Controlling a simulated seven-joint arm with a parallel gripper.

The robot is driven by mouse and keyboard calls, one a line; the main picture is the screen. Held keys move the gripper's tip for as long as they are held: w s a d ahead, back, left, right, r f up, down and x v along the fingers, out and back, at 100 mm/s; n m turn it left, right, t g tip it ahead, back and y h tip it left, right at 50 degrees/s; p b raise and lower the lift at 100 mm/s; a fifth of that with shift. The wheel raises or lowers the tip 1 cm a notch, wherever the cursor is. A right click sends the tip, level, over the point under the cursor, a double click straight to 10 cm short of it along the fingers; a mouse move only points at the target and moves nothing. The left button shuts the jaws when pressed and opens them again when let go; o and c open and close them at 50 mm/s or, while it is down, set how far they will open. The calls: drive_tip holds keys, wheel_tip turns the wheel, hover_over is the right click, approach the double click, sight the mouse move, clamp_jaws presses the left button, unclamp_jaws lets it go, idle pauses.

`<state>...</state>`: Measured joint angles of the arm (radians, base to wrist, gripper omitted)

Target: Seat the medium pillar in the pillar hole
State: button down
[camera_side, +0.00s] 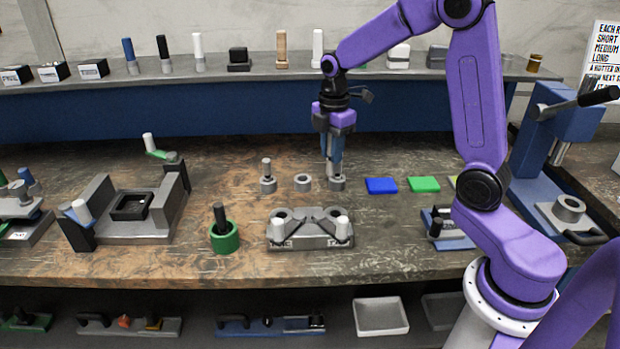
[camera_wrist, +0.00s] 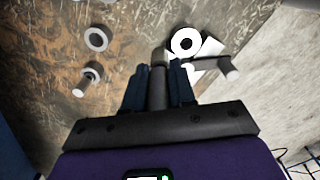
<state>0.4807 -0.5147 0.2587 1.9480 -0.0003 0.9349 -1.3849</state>
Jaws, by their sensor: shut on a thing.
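My gripper (camera_side: 334,170) points down over the rightmost of three small grey ring holders (camera_side: 337,184) on the bench. In the wrist view my gripper (camera_wrist: 160,72) is shut on a grey pillar (camera_wrist: 158,90), held between the two dark blue fingers. I take it as the medium pillar. Its lower end is at or just above the right ring; I cannot tell whether it is inside. The middle ring holder (camera_side: 302,182) is empty. The left ring holder (camera_side: 268,185) has a grey pillar (camera_side: 267,168) upright in it. I cannot tell which opening is the pillar hole.
A grey two-socket fixture (camera_side: 310,240) stands in front, and a green cup (camera_side: 224,236) with a dark rod is left of it. Blue (camera_side: 381,186) and green (camera_side: 423,184) blocks lie right of the rings. A blue press (camera_side: 568,150) stands at right.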

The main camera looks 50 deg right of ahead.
drive_tip(key=w+a+f+n, duration=0.2)
drive_tip(key=w+a+n, duration=0.25)
drive_tip(key=a, duration=0.75)
drive_tip(key=shift+m, duration=0.25)
drive_tip(key=shift+w+a+f, duration=0.1)
drive_tip(key=shift+a+f, duration=0.05)
drive_tip(key=shift+f, duration=2.35)
drive_tip(key=shift+w+a+f, duration=0.1)
drive_tip(key=shift+f, duration=2.35)
drive_tip(key=c, duration=1.2)
unclamp_jaws()
drive_tip(key=shift+f, duration=0.15)
wheel_tip(320, 180, up, 12)
drive_tip(key=shift+r, duration=0.2)
drive_tip(key=shift+s, duration=0.15)
